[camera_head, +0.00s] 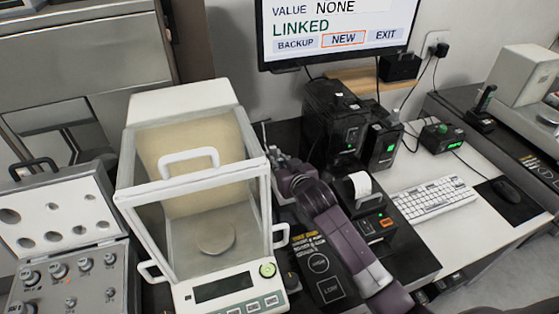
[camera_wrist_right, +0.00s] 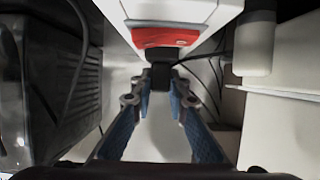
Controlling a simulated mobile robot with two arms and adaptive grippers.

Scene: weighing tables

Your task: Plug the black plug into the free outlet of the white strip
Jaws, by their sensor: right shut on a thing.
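My right gripper (camera_wrist_right: 160,92) shows in the wrist view with its blue-padded fingers closed on the black plug (camera_wrist_right: 160,74). The plug is at the fingertips, right at the near edge of the white strip (camera_wrist_right: 185,12), which has a red part (camera_wrist_right: 165,37) at this end. I cannot tell whether the plug touches the strip or sits in an outlet. The outlets are not clearly visible. In the head view my right gripper (camera_head: 281,160) reaches behind the balance's right side, and its fingertips, plug and strip cannot be made out there. My left gripper is not in view.
The glass-walled balance (camera_head: 217,280) stands close left of my right arm. A small printer (camera_head: 371,222) and black boxes (camera_head: 335,125) stand to its right. A keyboard (camera_head: 435,198) lies farther right. Dark cables (camera_wrist_right: 205,72) run beside the strip in the wrist view.

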